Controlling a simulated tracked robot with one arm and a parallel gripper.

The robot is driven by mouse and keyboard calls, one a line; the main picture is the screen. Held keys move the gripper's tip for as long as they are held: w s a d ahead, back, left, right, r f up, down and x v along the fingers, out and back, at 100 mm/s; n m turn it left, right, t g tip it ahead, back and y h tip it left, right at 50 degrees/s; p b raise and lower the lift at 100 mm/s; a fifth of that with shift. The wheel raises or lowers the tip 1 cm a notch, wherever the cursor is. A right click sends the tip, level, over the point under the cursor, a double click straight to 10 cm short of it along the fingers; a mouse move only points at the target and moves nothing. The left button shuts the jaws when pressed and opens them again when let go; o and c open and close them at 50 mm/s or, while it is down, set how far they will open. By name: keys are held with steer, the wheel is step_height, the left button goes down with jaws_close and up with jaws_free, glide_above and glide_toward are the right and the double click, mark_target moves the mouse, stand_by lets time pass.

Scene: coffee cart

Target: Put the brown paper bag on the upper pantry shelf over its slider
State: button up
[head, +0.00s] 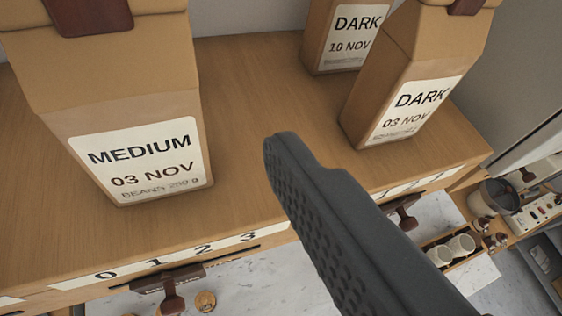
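A brown paper bag labelled MEDIUM 03 NOV (120,70) stands upright on the wooden shelf (255,100) at left, behind a 0-1-2-3 scale. Another bag, DARK 03 NOV (418,62), stands at right, and a third, DARK 10 NOV (352,18), stands behind it. The bag tops are cut off. A brown slider (165,280) sits on the left scale and another slider (403,208) on the right scale. My gripper (275,145) shows as one dark ridged finger between the bags, in front of the shelf edge. No held bag shows. Its opening is unclear.
The shelf between the MEDIUM bag and the DARK bags is bare. Below are a pale marble counter (250,290), white cups (450,250) in a wooden tray, and a dark pot (495,198) beside a switch panel (540,212). A grey wall stands behind the shelf.

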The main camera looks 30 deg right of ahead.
steer(key=s+d+f+t, duration=0.1)
steer(key=s+d+f, duration=0.5)
steer(key=d+f, duration=0.4)
steer(key=d, duration=0.3)
steer(key=shift+f+t, duration=0.15)
steer(key=shift+t, duration=0.25)
steer(key=shift+s, duration=0.1)
step_height(320, 180, down, 14)
steer(key=b, duration=1.4)
